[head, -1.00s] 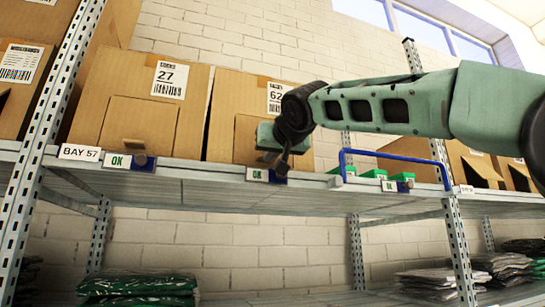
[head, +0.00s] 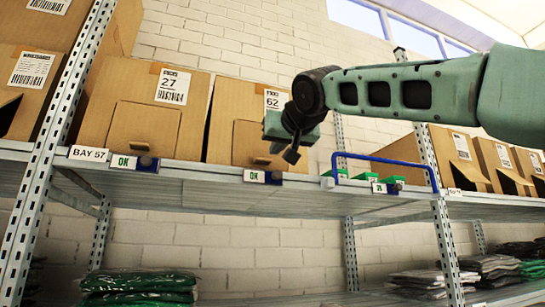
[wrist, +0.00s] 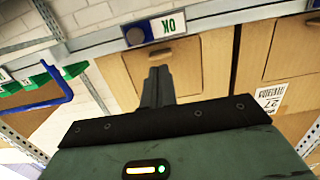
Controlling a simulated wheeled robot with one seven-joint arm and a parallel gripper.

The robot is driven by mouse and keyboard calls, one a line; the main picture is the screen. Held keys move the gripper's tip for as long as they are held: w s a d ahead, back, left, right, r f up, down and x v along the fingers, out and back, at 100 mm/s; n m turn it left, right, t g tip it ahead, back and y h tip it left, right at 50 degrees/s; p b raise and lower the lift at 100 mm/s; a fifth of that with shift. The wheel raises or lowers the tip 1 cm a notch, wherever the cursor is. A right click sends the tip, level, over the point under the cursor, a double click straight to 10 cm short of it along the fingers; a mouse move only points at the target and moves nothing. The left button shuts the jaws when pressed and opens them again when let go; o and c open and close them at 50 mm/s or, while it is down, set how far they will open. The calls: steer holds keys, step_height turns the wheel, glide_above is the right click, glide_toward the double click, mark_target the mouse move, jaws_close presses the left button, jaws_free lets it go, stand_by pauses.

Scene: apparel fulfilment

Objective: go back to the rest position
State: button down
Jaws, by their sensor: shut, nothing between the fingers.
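My gripper (head: 291,156) hangs in front of the cardboard box marked 62 (head: 236,104), a little above the shelf edge. Its fingers are shut with nothing between them. In the wrist view the shut fingers (wrist: 157,88) point towards the shelf edge, with an OK tag (wrist: 168,26) and a dark round knob (wrist: 136,36) beyond them. In the head view that OK tag (head: 254,176) sits below the gripper, apart from it. My green arm reaches in from the right.
The box marked 27 (head: 141,110) stands to the left, by the BAY 57 sign (head: 88,153). A blue rail (head: 385,158) and green items are to the right. A slotted upright (head: 52,130) stands at left. Folded bagged garments (head: 138,285) lie on the lower shelf.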

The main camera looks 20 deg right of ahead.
steer(key=s+b, duration=0.2)
steer(key=s, duration=0.4)
steer(key=shift+s, duration=0.3)
steer(key=s+a+f+n+g+y+b, duration=0.1)
steer(key=a+f+n+g, duration=0.2)
steer(key=f, duration=0.9)
steer(key=a+f+g+y, duration=0.1)
steer(key=a+f+g, duration=0.3)
steer(key=f, duration=0.8)
steer(key=s+a+f+n+g+y+b, duration=0.15)
steer(key=a+f, duration=0.45)
steer(key=f, duration=0.6)
steer(key=s+d+f+n+g+h, duration=0.1)
steer(key=s+d+f+g, duration=0.1)
steer(key=s+f, duration=0.5)
steer(key=s+d+f+n+g+h, duration=0.1)
steer(key=s+d+f+g, duration=0.1)
steer(key=s+f, duration=0.6)
steer(key=s+d+f+n+g+h, duration=0.1)
steer(key=s+f+g, duration=0.3)
steer(key=f, duration=1.2)
steer(key=s+d, duration=0.1)
steer(key=s, duration=0.3)
